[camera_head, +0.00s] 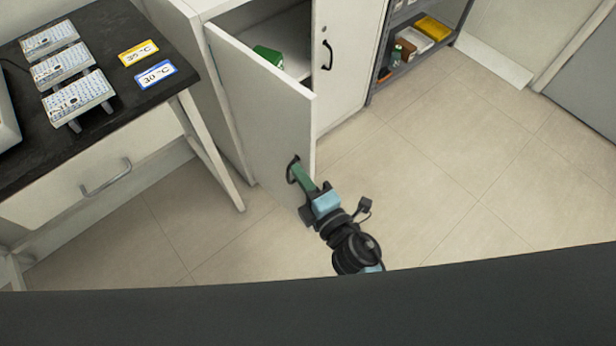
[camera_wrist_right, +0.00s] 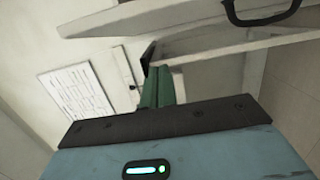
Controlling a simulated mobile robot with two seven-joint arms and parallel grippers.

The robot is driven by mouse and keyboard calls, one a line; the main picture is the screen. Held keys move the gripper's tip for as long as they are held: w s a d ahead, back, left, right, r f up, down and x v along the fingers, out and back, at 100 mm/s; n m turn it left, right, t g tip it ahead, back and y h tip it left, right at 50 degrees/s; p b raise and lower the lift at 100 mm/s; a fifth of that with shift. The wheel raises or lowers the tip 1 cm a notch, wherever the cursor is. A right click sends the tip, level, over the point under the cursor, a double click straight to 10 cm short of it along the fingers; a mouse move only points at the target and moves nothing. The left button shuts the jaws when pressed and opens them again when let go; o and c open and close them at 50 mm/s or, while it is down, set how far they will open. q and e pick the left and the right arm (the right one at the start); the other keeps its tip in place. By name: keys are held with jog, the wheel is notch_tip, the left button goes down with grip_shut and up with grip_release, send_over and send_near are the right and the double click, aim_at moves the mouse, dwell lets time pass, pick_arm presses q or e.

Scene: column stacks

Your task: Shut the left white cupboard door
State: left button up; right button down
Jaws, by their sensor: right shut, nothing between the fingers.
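The left white cupboard door (camera_head: 262,110) stands open, swung out toward me. Its dark handle (camera_head: 290,170) is near the door's free edge, and a dark handle (camera_wrist_right: 262,10) also shows at the top of the right wrist view. My right gripper (camera_head: 299,170) has green fingers, shut and empty. In the head view its fingertips overlap the handle area; I cannot tell whether they touch. In the right wrist view the fingers (camera_wrist_right: 158,84) point up past a white panel edge, clear of the handle there. My left gripper is not in view.
The right cupboard door (camera_head: 347,60) is shut. A green object (camera_head: 268,54) sits inside the cupboard. A black-topped bench (camera_head: 110,100) stands close at left, a grey shelf rack (camera_head: 415,58) at right. Open floor (camera_head: 470,160) lies right of the door.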

aim_at(300, 144)
jog(key=shift+w+d, duration=0.1)
jog(key=shift+w, duration=4)
